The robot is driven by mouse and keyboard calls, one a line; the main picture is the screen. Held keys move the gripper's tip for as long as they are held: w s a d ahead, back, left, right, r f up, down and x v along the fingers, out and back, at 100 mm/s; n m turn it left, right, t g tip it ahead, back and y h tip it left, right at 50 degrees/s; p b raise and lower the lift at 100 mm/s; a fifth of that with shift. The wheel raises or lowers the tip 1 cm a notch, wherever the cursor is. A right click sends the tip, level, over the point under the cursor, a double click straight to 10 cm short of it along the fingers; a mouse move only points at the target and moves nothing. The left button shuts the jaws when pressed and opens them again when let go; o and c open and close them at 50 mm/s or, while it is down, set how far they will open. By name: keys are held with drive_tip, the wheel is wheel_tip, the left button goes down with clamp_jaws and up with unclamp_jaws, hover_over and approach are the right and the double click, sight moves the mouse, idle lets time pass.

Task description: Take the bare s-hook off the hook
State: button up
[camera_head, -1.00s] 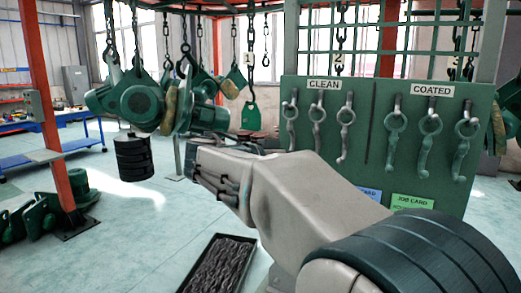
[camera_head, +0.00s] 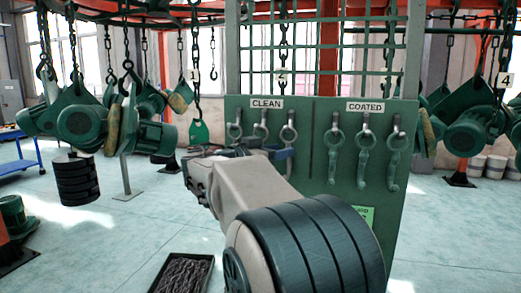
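A dark s-shaped hook (camera_head: 128,77) hangs at the end of a chain on the left, above the green motor units. I cannot tell for sure whether its lower end is empty. Another dark hook (camera_head: 43,73) hangs further left by a green plate. My gripper (camera_head: 197,183) is at the far end of my arm, in front of and below the green tag (camera_head: 198,132) on chain 1. It appears to the right of the s-shaped hook and lower in the picture. Its fingertips are small and partly hidden, so its opening and any contents are unclear.
A green board (camera_head: 313,181) carries several hanging eye hooks under CLEAN and COATED labels, right behind my arm. A black tray of chain (camera_head: 183,274) lies on the floor.

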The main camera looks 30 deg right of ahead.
drive_tip(key=shift+w+d, duration=0.15)
drive_tip(key=shift+d, duration=1)
clamp_jaws()
